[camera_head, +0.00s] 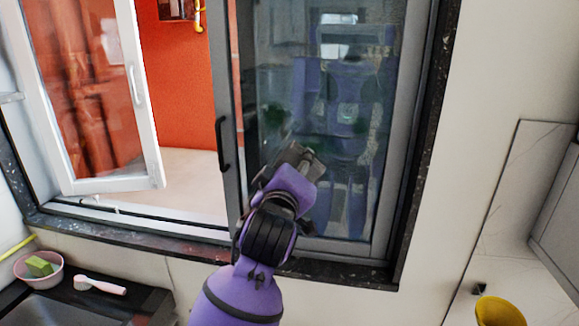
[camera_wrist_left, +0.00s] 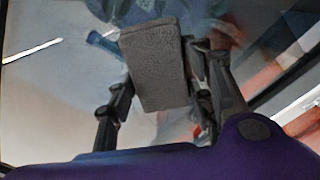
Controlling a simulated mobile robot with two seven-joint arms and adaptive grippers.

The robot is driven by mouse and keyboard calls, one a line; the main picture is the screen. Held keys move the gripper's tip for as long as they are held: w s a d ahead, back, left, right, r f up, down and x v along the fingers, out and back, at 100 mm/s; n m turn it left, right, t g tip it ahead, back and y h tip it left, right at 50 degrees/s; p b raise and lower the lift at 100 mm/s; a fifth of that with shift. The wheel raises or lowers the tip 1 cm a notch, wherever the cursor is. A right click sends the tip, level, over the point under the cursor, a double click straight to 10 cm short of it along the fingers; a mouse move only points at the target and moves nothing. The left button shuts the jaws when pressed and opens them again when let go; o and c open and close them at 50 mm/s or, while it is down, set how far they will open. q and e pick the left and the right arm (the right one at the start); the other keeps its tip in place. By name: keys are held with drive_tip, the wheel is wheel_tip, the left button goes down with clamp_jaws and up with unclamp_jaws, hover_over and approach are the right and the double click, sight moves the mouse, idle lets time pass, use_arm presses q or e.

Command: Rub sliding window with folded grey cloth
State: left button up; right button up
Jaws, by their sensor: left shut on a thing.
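The sliding window (camera_head: 345,95) is a dark-framed glass pane on the right of the opening in the head view, with a black handle on its left edge. It mirrors my purple body. Dark greenish smudges (camera_head: 273,116) show on the glass. My left gripper (camera_head: 300,158) is in front of the pane's lower middle. It is shut on the folded grey cloth, a flat rectangular pad (camera_wrist_left: 155,62) between the two fingers in the left wrist view. In the head view the cloth is mostly hidden by the gripper. I cannot tell whether it touches the glass. My right gripper is not in view.
A white-framed casement (camera_head: 150,130) stands open at the left, before a red wall. The dark sill (camera_head: 130,228) runs below. A pink bowl (camera_head: 52,280) with a green sponge (camera_head: 38,266), a white-and-pink brush (camera_head: 100,286) and a sink are at lower left. A yellow container (camera_head: 498,312) is at lower right.

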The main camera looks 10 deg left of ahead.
use_arm(q)
drive_tip(key=shift+d, duration=1.2)
drive_tip(key=shift+a, duration=2.05)
drive_tip(key=shift+s, duration=2.85)
